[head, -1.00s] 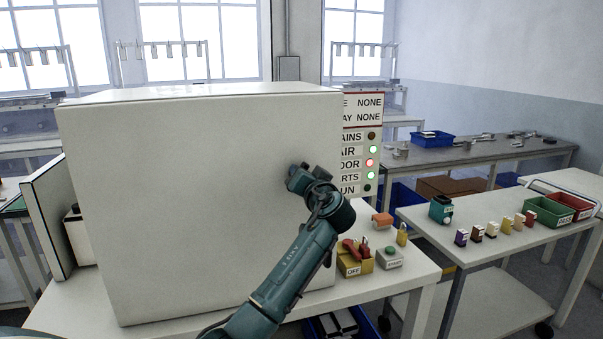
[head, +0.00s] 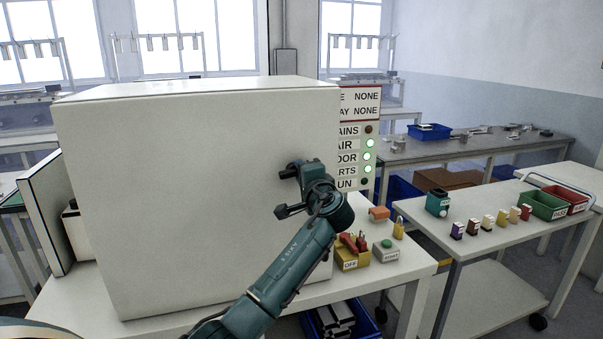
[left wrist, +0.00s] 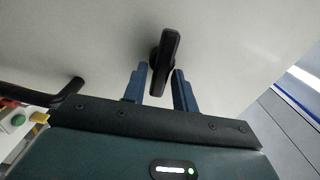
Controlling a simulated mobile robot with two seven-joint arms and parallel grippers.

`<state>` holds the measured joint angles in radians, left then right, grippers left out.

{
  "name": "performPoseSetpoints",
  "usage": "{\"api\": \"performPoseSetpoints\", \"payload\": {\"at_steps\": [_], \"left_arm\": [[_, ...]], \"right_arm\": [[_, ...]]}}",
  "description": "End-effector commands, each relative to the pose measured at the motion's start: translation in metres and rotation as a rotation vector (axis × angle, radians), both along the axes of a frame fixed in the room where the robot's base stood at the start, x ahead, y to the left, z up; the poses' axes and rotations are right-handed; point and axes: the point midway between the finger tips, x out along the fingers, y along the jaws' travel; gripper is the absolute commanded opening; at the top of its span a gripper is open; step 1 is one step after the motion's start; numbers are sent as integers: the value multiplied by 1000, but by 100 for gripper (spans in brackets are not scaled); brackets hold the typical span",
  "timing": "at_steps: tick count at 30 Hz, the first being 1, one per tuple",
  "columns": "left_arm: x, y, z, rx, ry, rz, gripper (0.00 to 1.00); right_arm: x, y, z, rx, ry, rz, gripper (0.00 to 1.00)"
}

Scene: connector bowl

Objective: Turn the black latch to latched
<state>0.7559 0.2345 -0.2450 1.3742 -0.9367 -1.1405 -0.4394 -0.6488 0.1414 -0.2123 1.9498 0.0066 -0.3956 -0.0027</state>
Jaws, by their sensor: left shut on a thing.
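The black latch (left wrist: 168,52) sits on the pale front panel of the large cabinet (head: 170,200). In the left wrist view its bar stands between the two blue fingers of my left gripper (left wrist: 159,76), which is shut on it. In the head view my left gripper (head: 300,172) is at the right part of the panel, and it mostly hides the latch there. My right gripper is in neither view.
A dark handle (left wrist: 68,92) stands off the panel near the latch. On the table right of the cabinet are a yellow OFF box (head: 352,255) and a green-button box (head: 387,250). A status board (head: 357,140) stands behind, its DOOR lamp green.

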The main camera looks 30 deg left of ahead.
Motion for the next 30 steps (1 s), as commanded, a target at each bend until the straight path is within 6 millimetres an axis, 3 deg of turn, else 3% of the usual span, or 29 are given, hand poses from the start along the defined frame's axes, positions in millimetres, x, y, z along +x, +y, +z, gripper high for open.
{"api": "performPoseSetpoints", "payload": {"at_steps": [24, 25, 30], "left_arm": [[0, 0, -2, 82, 96, -2, 5], [0, 0, -2, 82, 96, -2, 29], [0, 0, -2, 81, 95, -1, 38]], "right_arm": [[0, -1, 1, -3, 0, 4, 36], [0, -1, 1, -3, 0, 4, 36], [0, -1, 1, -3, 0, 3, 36]]}}
